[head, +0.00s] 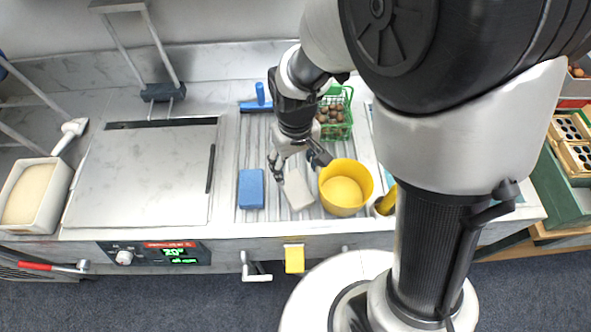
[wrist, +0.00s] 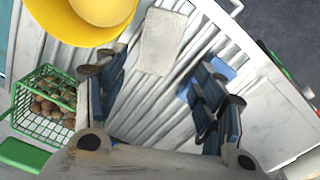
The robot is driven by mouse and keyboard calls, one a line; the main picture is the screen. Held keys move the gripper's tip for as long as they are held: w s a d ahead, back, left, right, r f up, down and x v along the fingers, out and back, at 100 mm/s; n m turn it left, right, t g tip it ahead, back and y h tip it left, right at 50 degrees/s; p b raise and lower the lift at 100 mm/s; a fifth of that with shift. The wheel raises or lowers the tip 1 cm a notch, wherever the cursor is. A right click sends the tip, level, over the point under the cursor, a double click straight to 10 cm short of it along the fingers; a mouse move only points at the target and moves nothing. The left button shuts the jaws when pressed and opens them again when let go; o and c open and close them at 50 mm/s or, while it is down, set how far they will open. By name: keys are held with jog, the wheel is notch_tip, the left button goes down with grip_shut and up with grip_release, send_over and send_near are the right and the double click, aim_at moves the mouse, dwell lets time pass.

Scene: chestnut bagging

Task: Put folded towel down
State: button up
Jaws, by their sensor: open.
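The folded towel (head: 298,189) is a pale off-white rectangle lying on the ribbed metal drainboard (head: 255,222), between a blue sponge and a yellow bowl. In the wrist view the towel (wrist: 162,41) lies flat beyond my fingertips. My gripper (head: 292,168) is just above and behind the towel in the head view. In the wrist view my gripper (wrist: 160,88) has its two fingers wide apart with nothing between them. The towel looks apart from both fingers, though the exact height gap cannot be told.
A yellow bowl (head: 345,188) stands close right of the towel, and a blue sponge (head: 251,188) lies left. A green basket (head: 347,98) of chestnuts is behind. A flat metal plate (head: 145,175) is left. A blue squeegee (head: 257,101) lies at the back.

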jog(key=shift+r, duration=0.6)
jog(key=s+d+r+m+t, duration=0.2)
jog(key=s+d+r, duration=0.3)
jog(key=r, duration=0.4)
jog(key=s+d+r+m+t, duration=0.2)
jog(key=s+d+r, duration=0.4)
jog(key=s+r, duration=0.2)
jog(key=shift+s+r+t, duration=0.3)
jog(key=shift+r, duration=0.45)
